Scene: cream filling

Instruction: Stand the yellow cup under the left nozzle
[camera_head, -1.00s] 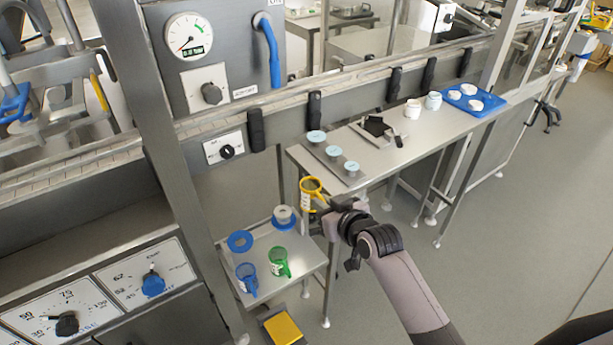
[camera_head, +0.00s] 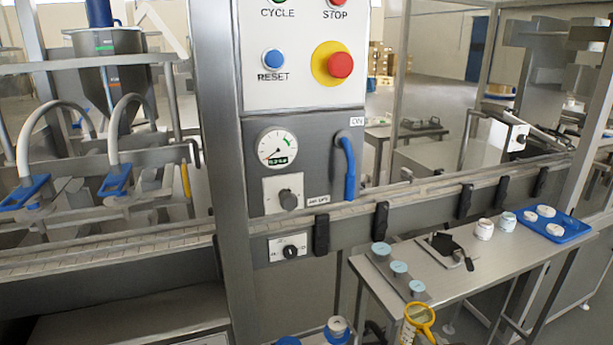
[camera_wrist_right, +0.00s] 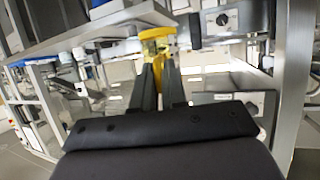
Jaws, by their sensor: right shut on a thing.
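The yellow cup (camera_head: 418,318) shows at the bottom edge of the head view, beside the right-hand table, with its lower part cut off. In the right wrist view the cup (camera_wrist_right: 157,42) is between the fingertips of my right gripper (camera_wrist_right: 156,68), which is shut on it. In the head view most of this gripper is out of frame. Two filling heads with curved white hoses and blue parts stand at the left: the left one (camera_head: 27,187) and the right one (camera_head: 116,180). Their nozzle tips cannot be made out clearly. My left gripper is not in view.
A conveyor rail (camera_head: 110,242) runs across the front of the machine. A thick grey post (camera_head: 222,200) and the control box (camera_head: 303,60) stand between the cup and the filling heads. The table (camera_head: 455,285) holds pale blue-topped pieces, white jars and a blue tray (camera_head: 560,232).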

